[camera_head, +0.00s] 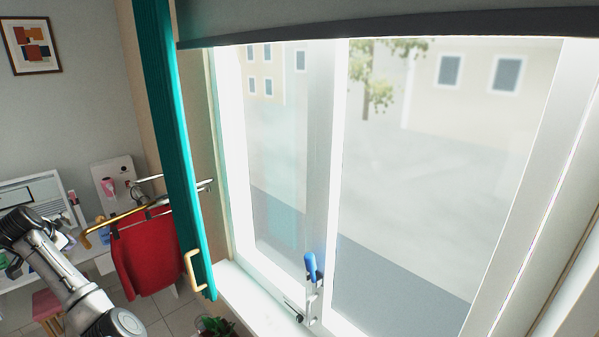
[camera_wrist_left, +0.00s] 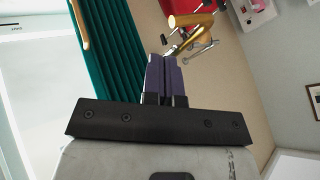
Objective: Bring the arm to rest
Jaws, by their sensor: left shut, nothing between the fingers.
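My left arm (camera_head: 62,268) comes in at the lower left of the head view, bent, in front of the desk; its fingertips are hard to make out there. In the left wrist view my left gripper (camera_wrist_left: 164,62) shows its two dark purple fingers pressed together, with nothing between them. The fingers point toward a gold and silver rail (camera_wrist_left: 190,35), and whether they are clear of it is hard to judge. My right gripper is in neither view.
A teal curtain (camera_head: 172,130) hangs beside a large window with a blue-tipped handle (camera_head: 312,268). A red cloth (camera_head: 147,252) hangs left of the curtain. A white desk (camera_head: 98,262) with small items stands behind my left arm. A plant (camera_head: 214,327) sits low near the sill.

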